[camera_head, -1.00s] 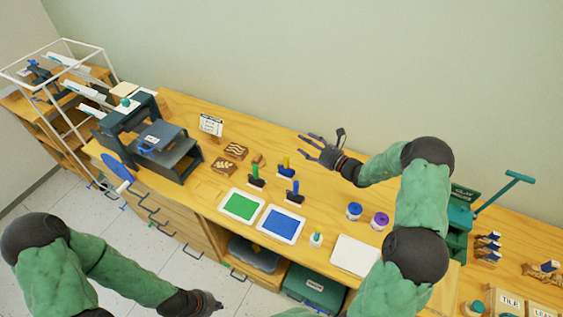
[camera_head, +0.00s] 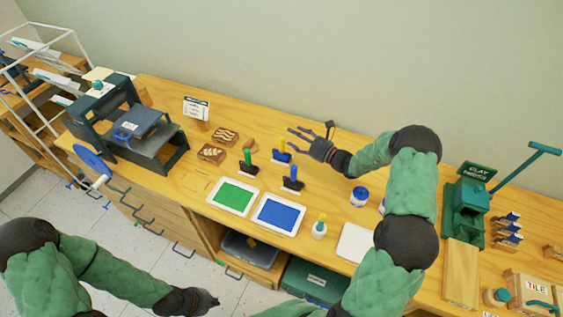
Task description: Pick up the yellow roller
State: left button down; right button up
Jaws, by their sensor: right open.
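The yellow roller (camera_head: 282,151) stands on the wooden counter with its yellow handle up, behind the blue roller (camera_head: 292,179) and to the right of the green roller (camera_head: 248,161). My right gripper (camera_head: 293,138) is open and empty. Its fingers point left, and in the picture they lie just above and right of the yellow handle. I cannot tell whether they touch it. My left gripper (camera_head: 212,302) is low at the front, away from the rollers; its finger opening is not clear.
A green ink tray (camera_head: 214,206) and a blue ink tray (camera_head: 258,228) lie in front of the rollers. Carved blocks (camera_head: 212,153) and a sign (camera_head: 196,108) are to the left, beside a press (camera_head: 146,130). A jar (camera_head: 359,197) and a bottle (camera_head: 319,228) stand to the right.

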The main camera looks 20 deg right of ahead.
jog(key=b, duration=0.8)
send_near(283, 145)
jog(key=x, duration=0.4)
jog(key=shift+b+x, duration=0.9)
jog(key=shift+x, duration=2.75)
jog(key=shift+c, duration=0.3)
grip_shut()
